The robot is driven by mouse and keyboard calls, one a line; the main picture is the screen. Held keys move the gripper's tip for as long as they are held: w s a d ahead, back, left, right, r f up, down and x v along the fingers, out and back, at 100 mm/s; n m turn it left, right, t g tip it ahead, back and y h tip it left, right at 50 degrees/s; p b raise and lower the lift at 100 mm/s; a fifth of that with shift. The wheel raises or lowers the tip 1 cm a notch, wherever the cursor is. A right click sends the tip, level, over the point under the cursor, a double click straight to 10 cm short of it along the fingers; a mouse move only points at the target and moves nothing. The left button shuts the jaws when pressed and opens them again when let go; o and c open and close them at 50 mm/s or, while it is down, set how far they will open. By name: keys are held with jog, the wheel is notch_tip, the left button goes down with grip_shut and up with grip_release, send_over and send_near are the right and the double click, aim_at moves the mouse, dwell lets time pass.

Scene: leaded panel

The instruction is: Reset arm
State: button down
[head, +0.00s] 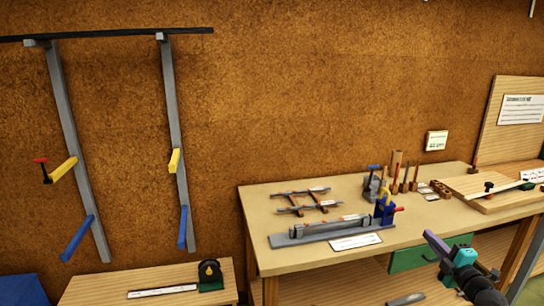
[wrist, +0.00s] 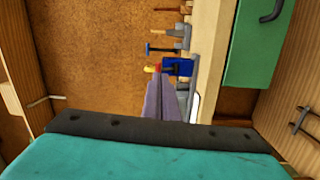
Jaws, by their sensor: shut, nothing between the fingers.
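My gripper (head: 430,236) shows at the lower right in the head view, in front of the workbench's front edge. Its purple fingers point up and left. In the wrist view the purple fingers of my gripper (wrist: 159,76) are shut together and hold nothing. The teal gripper body fills the bottom of that view. Beyond the fingertips, a blue vise (wrist: 178,67) shows in the wrist view, apart from them as far as I can tell. The same blue vise (head: 385,210) stands on the bench in the head view.
The workbench (head: 262,205) carries a grey metal bar fixture, lead strips on a rack and several upright tools. A green drawer front (head: 408,260) is close behind my gripper. A low table (head: 80,290) stands at lower left. Long clamps (head: 172,120) hang on the wall.

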jog(key=w+a+f+m+g+h, duration=0.1)
jog(key=w+f+m+h, duration=0.1)
jog(key=f+m, duration=0.3)
jog(key=w+a+f+m+g+h, duration=0.1)
jog(key=f+m+g+h, duration=0.1)
jog(key=f, duration=0.6)
jog(key=w+a+f+m+g+h, duration=0.1)
jog(key=w+a+f+m+h, duration=0.1)
jog(key=f+m+h, duration=0.3)
jog(key=s+a+f+m+g+y, duration=0.1)
jog(key=s+a+f+g, duration=0.15)
jog(key=f, duration=0.45)
jog(key=s+a+f+m+g+y, duration=0.1)
jog(key=s+a+f+g, duration=0.2)
jog(key=f, duration=0.4)
jog(key=s+a+f+m+g+y, duration=0.1)
jog(key=s+a+f+g, duration=0.1)
jog(key=a+f, duration=0.4)
jog(key=s+a+f+m+g+y, duration=0.25)
jog(key=s+a+f+g, duration=0.35)
jog(key=s+a+f, duration=0.9)
jog(key=s+a+f+g+y, duration=0.1)
jog(key=s+a+g, duration=0.2)
jog(key=s, duration=0.6)
jog(key=s+a+g+y, duration=0.2)
jog(key=s+a+g, duration=0.1)
jog(key=s+a, duration=0.4)
jog(key=shift+s+f, duration=0.4)
jog(key=shift+s, duration=0.5)
